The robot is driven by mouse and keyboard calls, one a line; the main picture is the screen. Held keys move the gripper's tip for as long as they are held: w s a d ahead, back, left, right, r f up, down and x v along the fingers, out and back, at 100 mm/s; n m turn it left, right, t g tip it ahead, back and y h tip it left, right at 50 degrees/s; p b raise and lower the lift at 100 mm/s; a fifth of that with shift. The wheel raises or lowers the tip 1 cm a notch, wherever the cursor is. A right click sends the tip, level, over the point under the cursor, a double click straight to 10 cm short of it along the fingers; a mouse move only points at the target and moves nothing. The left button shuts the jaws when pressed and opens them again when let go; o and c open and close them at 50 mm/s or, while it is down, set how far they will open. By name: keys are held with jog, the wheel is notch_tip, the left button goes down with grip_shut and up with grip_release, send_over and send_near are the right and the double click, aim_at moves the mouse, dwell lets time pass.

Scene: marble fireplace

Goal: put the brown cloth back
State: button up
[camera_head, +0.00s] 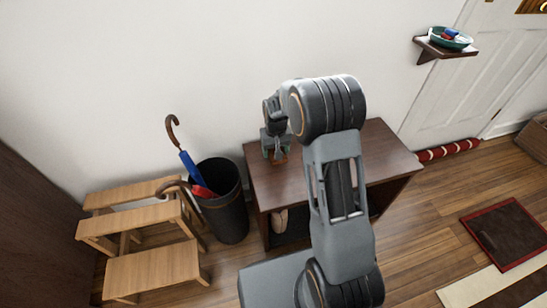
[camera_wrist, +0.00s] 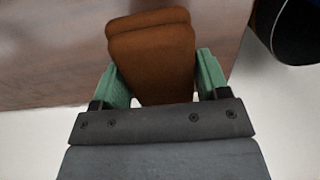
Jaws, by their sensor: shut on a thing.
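The brown cloth (camera_wrist: 155,62) looks folded and sits between the two green fingers of my gripper (camera_wrist: 155,80) in the wrist view. My gripper is shut on it. In the head view my gripper (camera_head: 275,150) points down at the left part of the dark wooden table top (camera_head: 335,150). A small bit of the brown cloth (camera_head: 279,157) shows under the fingers there. I cannot tell whether the cloth touches the table top. My arm hides part of the table.
A black umbrella bin (camera_head: 225,215) with umbrellas stands left of the table, beside a wooden step stool (camera_head: 150,270). A wall shelf (camera_head: 447,48) holds a green bowl (camera_head: 450,40). A red draught stopper (camera_head: 448,151) lies by the door. The table top's right part is clear.

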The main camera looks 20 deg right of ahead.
jog(key=shift+w+a+f, duration=0.15)
jog(key=shift+w+f, duration=0.05)
jog(key=shift+f, duration=0.2)
jog(key=shift+w+a+f+b, duration=0.1)
jog(key=shift+f+b, duration=1)
jog(key=shift+f, duration=0.45)
jog(key=shift+f, duration=0.2)
jog(key=o, duration=0.9)
notch_tip(320, 180, up, 12)
jog(key=p, duration=0.5)
jog(key=shift+r, duration=0.2)
